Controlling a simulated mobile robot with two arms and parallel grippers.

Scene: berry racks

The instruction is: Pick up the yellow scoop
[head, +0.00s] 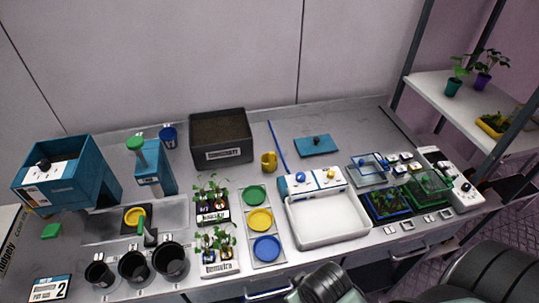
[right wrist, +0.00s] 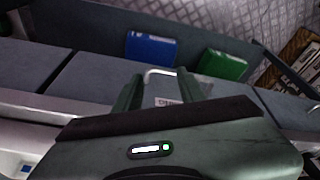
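A yellow cup-shaped thing (head: 268,161), which looks like the scoop, stands at the back middle of the bench, right of the soil box. Another yellow round piece (head: 134,215) lies on a dark base at the left, with a dark green thing beside it; I cannot tell what it is. My right arm comes in at the bottom right of the head view, below the bench front. In the right wrist view my right gripper (right wrist: 157,92) is open, its two fingers apart and empty, with a drawer handle (right wrist: 160,73) showing beyond them. My left gripper is not in view.
A brown soil box (head: 220,156) stands left of the yellow cup, and a blue rod (head: 277,147) lies at its right. In front are a tray of coloured discs (head: 268,234), seedling trays and a white basin (head: 329,241). Black pots (head: 133,268) stand at front left.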

